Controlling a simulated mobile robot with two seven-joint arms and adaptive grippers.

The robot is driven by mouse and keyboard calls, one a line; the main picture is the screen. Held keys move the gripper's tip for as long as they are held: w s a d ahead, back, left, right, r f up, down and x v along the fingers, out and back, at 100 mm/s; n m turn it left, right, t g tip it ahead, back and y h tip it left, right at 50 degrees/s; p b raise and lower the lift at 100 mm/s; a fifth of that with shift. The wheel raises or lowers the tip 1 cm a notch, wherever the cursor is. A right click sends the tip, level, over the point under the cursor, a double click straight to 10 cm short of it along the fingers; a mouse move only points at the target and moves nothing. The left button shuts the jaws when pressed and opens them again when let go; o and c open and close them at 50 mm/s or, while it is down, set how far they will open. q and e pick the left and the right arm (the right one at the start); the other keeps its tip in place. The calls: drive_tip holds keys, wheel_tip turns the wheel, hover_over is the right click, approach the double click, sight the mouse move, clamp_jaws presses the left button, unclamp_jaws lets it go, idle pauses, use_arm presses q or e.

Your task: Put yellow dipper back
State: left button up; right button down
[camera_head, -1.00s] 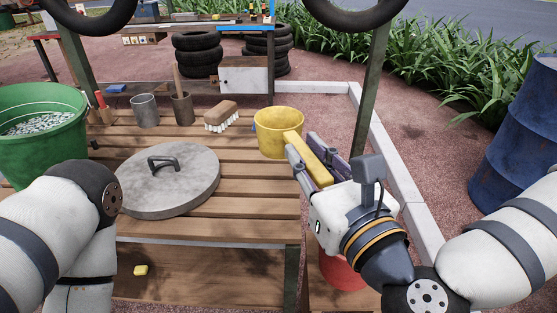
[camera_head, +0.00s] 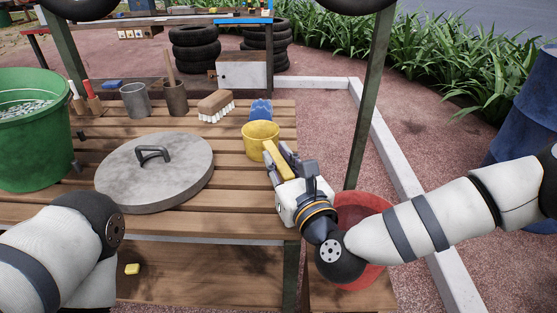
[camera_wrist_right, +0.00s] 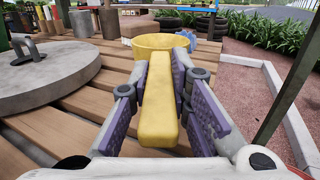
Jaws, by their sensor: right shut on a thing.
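The yellow dipper (camera_head: 258,133) is a cup with a flat handle. It is at the right edge of the slatted wooden table (camera_head: 230,181), upright; I cannot tell whether its base touches the slats. My right gripper (camera_head: 278,160) is shut on the dipper's handle. In the right wrist view the handle of the dipper (camera_wrist_right: 159,105) runs between the purple-padded fingers of the right gripper (camera_wrist_right: 160,85), with the cup ahead. My left arm shows at the lower left, but its gripper is out of view.
A round grey lid (camera_head: 158,180) lies left of the dipper. A green bucket (camera_head: 33,145) stands at the left. A brush (camera_head: 215,106), metal cup (camera_head: 135,101) and blue object (camera_head: 261,109) are at the back. A red bucket (camera_head: 365,205) and green post (camera_head: 370,105) are to the right.

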drive_tip(key=shift+f, duration=0.25)
drive_tip(key=c, duration=1.5)
unclamp_jaws()
drive_tip(key=shift+r, duration=0.1)
drive_tip(key=shift+r, duration=0.4)
drive_tip(key=v, duration=1.2)
drive_tip(key=shift+f, duration=0.3)
